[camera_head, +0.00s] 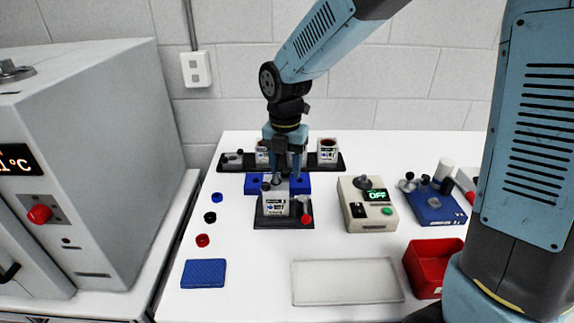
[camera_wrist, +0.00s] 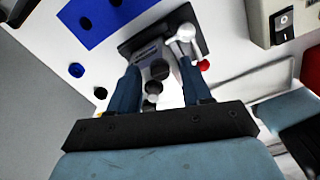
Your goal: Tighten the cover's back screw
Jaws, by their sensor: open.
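The servo encoder unit (camera_head: 275,205), a small pale box with a printed label, stands on a black base plate (camera_head: 283,223). Dark round heads show on its top; in the wrist view I see a larger dark head (camera_wrist: 160,69) and smaller ones (camera_wrist: 153,87) between my fingers. I cannot tell for sure which is the cover's back screw. My gripper (camera_head: 287,174) points down just above and behind the unit's top. In the wrist view my gripper (camera_wrist: 160,80) is open, its fingers on either side of the heads, with no visible grip. The gripper partly hides the top.
A blue block (camera_head: 252,184) lies behind the unit, before a black rail (camera_head: 312,170) with several parts. A red-tipped lever (camera_head: 306,218) stands close right. A beige box reading OFF (camera_head: 368,212), red bin (camera_head: 425,268) and pale mat (camera_head: 345,282) lie right and front.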

